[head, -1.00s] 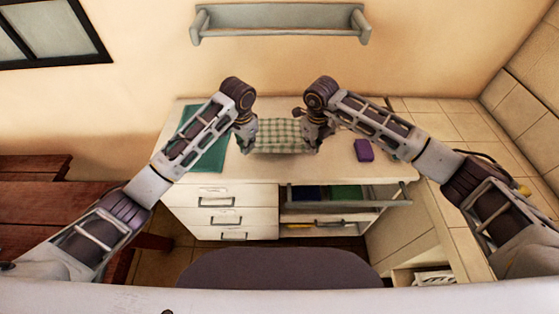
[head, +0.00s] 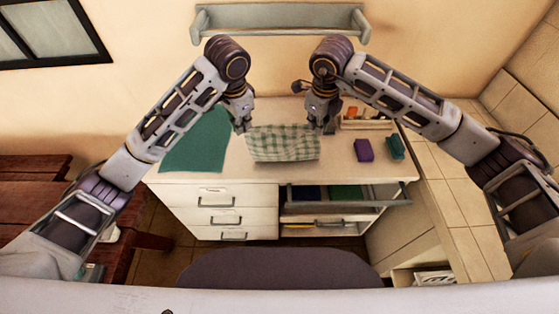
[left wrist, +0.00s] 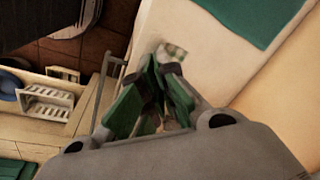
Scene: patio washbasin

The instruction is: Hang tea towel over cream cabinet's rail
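The green-and-white checked tea towel (head: 284,146) is stretched between my two grippers above the cream cabinet's top (head: 222,172). My left gripper (head: 242,126) is at its upper left corner and appears shut on it. In the left wrist view the left gripper's green-padded fingers (left wrist: 158,82) come together, with a scrap of checked cloth (left wrist: 174,52) just beyond them. My right gripper (head: 328,127) is at the upper right corner and also appears shut on the cloth. The cabinet's rail (head: 347,204) runs along its front right side, clear of the towel.
A teal cloth (head: 197,143) lies on the top at left. A purple block (head: 364,150), a teal item (head: 395,147) and a small rack (head: 366,123) stand at right. A grey wall shelf (head: 280,20) is above.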

